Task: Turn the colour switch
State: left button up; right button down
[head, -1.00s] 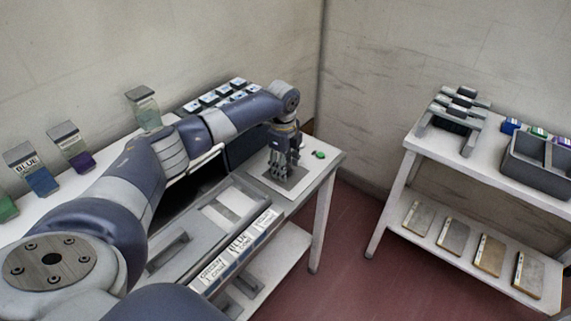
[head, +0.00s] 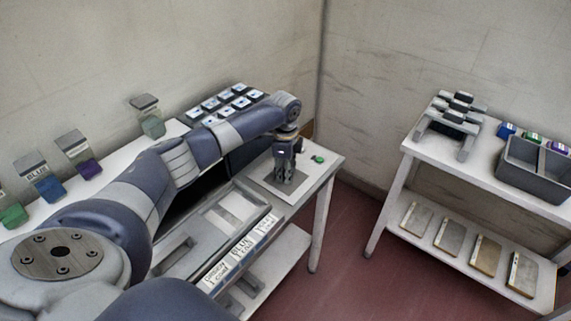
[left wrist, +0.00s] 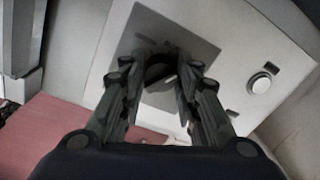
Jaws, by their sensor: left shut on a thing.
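The colour switch shows in the left wrist view as a dark round knob (left wrist: 160,72) on a grey square plate (left wrist: 199,49). In the head view the plate (head: 270,181) lies on the white top at the right end of the long bench, and the knob is hidden by my gripper. My left gripper (head: 285,180) points straight down over the plate. In the left wrist view its two fingers (left wrist: 163,90) are closed around the knob from both sides. My right gripper is not in view.
A green button (head: 318,159) sits right of the plate, close to the gripper. A tray with colour labels (head: 240,250) lies along the bench front. Coloured sample holders (head: 152,122) stand along the back. A side table (head: 400,142) with a grey bin (head: 533,177) stands right, beyond open floor.

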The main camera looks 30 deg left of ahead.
pick_arm(q)
jog(key=n+p, duration=0.3)
jog(key=n, duration=0.1)
jog(key=shift+d+r+n+p, duration=0.1)
jog(key=shift+r+n+p, duration=0.05)
jog(key=shift+n+p, duration=0.2)
jog(key=n+p, duration=0.2)
jog(key=n, duration=0.1)
jog(key=shift+n, duration=0.35)
jog(key=n+p, duration=0.1)
jog(key=n, duration=0.2)
jog(key=shift+w+n+p, duration=0.1)
jog(key=shift+n+p, duration=0.2)
jog(key=shift+p, duration=0.05)
jog(key=shift+n+g+p, duration=0.3)
jog(key=shift+n+p, duration=0.3)
jog(key=shift+n, duration=1.6)
jog(key=shift+w, duration=0.1)
jog(key=o, duration=1.1)
jog(key=shift+c, duration=0.2)
notch_tip(320, 180, up, 12)
jog(key=shift+d, duration=0.3)
